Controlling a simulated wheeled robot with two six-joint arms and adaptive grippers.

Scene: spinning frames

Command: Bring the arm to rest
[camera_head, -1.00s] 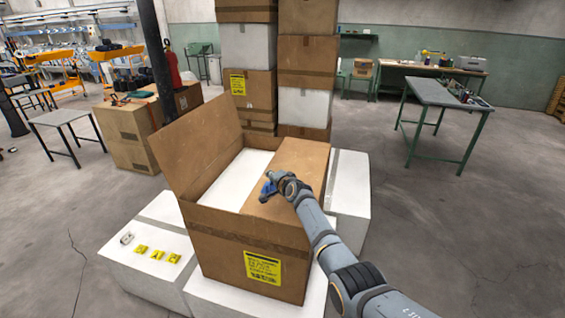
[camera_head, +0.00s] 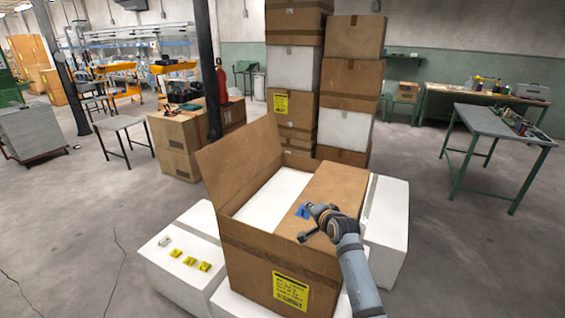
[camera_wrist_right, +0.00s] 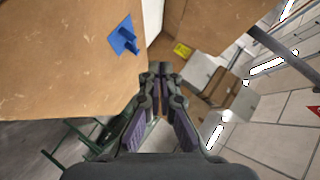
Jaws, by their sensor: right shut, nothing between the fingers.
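My right gripper (camera_head: 310,222) is above the closed right flap of a large open cardboard box (camera_head: 268,260). In the right wrist view its fingers (camera_wrist_right: 157,72) are together with nothing between them. A small blue piece (camera_head: 302,211) sits on the flap just beyond the gripper. In the wrist view the blue piece (camera_wrist_right: 124,38) is apart from the fingers and has a part sticking up. The box's left flap (camera_head: 240,160) stands open, and something white (camera_head: 275,198) shows inside. My left gripper is not in view.
White boxes (camera_head: 385,230) surround the cardboard box. Yellow labels (camera_head: 190,262) lie on the left one. Tall stacks of boxes (camera_head: 350,95) stand behind. A green-legged table (camera_head: 490,125) is at right. Open floor lies left and right.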

